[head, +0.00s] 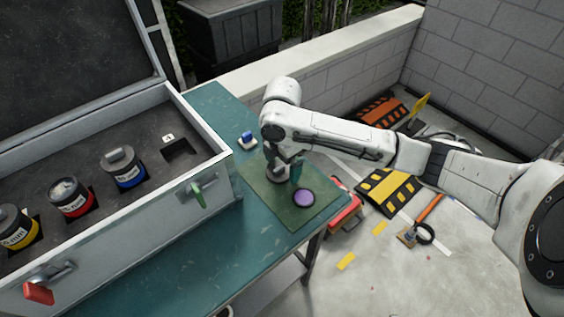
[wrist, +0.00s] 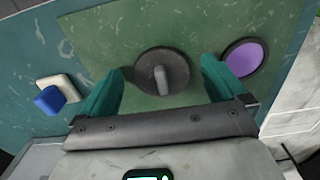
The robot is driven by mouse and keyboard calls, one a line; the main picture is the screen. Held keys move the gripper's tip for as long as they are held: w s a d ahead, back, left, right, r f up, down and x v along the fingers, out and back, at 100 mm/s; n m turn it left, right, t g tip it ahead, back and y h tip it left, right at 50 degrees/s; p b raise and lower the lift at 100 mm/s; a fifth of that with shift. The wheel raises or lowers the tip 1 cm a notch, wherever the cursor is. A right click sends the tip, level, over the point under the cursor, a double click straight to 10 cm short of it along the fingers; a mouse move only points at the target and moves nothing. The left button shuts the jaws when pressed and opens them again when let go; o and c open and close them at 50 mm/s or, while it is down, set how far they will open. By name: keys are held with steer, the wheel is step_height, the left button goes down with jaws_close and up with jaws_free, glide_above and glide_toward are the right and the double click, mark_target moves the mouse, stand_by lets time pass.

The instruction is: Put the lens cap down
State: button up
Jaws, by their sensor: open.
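The lens cap, a dark grey disc with an upright grip bar, lies on the green mat in the wrist view (wrist: 178,68). In the head view it shows as a grey shape (head: 277,175) beneath my gripper, partly covered. My gripper (wrist: 162,88) is open, with one teal finger on each side of the cap's grip bar and a gap on both sides. In the head view my gripper (head: 286,172) is low over the mat. A purple round glass face with a dark rim (head: 303,197) sits on the mat to the right; it also shows in the wrist view (wrist: 243,58).
The green mat (head: 268,205) lies on a teal table (head: 180,258). A blue and white small item (head: 248,140) is left of the mat. An open grey case (head: 120,215) with yellow, red and blue labelled lenses and an empty square slot stands at left.

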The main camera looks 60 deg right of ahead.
mark_target(282, 166)
step_height(282, 166, up, 12)
steer(key=shift+r, duration=0.15)
stand_by(0.5)
stand_by(0.6)
